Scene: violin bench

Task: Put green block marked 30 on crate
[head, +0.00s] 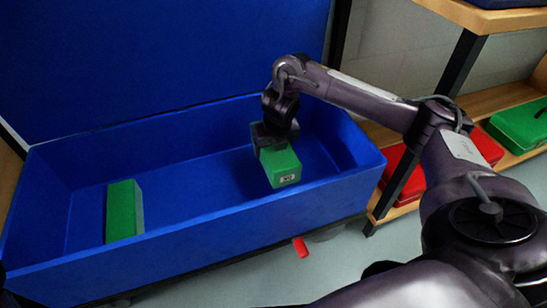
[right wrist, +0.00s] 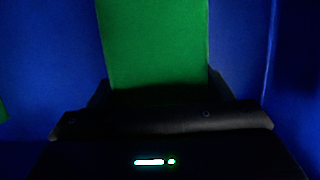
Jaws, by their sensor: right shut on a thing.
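My right gripper (head: 270,136) reaches down over the right part of the blue crate (head: 215,228). It is shut on a green block (head: 281,166). The block has a white label with dark print on its near end, too small to read surely. It hangs within the crate's outline; I cannot tell whether it touches the crate floor. In the right wrist view the green block (right wrist: 155,45) stands out between the dark jaws (right wrist: 158,100), with blue around it. My left gripper is not in view.
Another green block (head: 124,211) is in the crate's left part. A tall blue panel (head: 160,55) stands behind. On the right, a shelf rack (head: 455,70) holds a red case (head: 400,172) and a green case (head: 520,125). A small red piece (head: 300,247) shows below the crate's front.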

